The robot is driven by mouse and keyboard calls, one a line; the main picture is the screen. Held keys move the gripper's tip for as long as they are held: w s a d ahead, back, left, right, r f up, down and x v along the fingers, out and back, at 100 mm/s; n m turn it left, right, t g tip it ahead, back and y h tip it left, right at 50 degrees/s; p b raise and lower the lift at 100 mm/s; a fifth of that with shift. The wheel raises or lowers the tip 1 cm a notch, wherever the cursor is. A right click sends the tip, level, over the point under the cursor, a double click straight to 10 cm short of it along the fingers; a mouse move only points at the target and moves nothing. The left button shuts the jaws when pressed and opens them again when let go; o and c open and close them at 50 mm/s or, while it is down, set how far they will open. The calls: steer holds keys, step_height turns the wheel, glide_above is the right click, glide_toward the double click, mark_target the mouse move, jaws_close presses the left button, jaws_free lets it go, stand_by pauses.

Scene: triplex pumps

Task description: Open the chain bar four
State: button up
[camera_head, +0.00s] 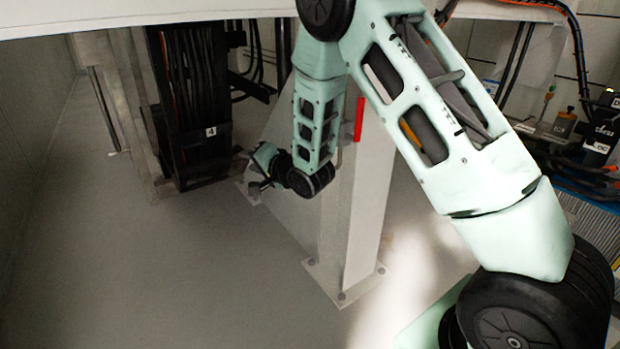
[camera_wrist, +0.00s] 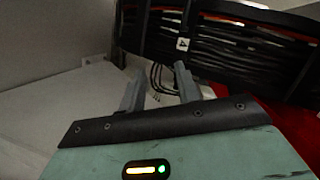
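A black cable chain (camera_head: 190,100) with a white tag marked 4 (camera_head: 211,131) hangs upright at the left of centre in the head view. In the wrist view the chain (camera_wrist: 235,40) runs across the top, with dark cables behind thin crossbars. The tag (camera_wrist: 183,44) sits on a dark crossbar (camera_wrist: 188,16) there. My gripper (camera_wrist: 158,82) has its two grey fingers apart with nothing between them. The fingers point toward the chain, just short of the tagged bar in the picture; I cannot tell the exact gap. In the head view my gripper (camera_head: 256,178) is small and dark, right of the chain's lower end.
A pale steel post (camera_head: 355,200) with a bolted foot and a red strip (camera_head: 359,119) stands close beside my forearm. A grey column (camera_head: 100,90) stands left of the chain. Loose black cables (camera_head: 255,60) hang behind. The floor (camera_head: 170,270) at front left is clear.

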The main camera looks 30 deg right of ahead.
steer(key=s+r+n+g+h+p, duration=0.1)
steer(key=s+r+n+g, duration=0.1)
steer(key=s, duration=0.5)
steer(key=s+d+r+n+g+h+p, duration=0.1)
steer(key=s+n+g, duration=0.3)
steer(key=s, duration=0.4)
steer(key=s+r+n+g+h+p, duration=0.1)
steer(key=s+r+n+g+p, duration=0.1)
steer(key=s, duration=0.6)
steer(key=r+n+g, duration=0.1)
steer(key=g, duration=0.1)
steer(key=shift+d+g+p, duration=0.3)
steer(key=shift+d+p, duration=0.05)
steer(key=shift+d, duration=0.05)
steer(key=shift+o, duration=0.3)
steer(key=shift+r, duration=0.1)
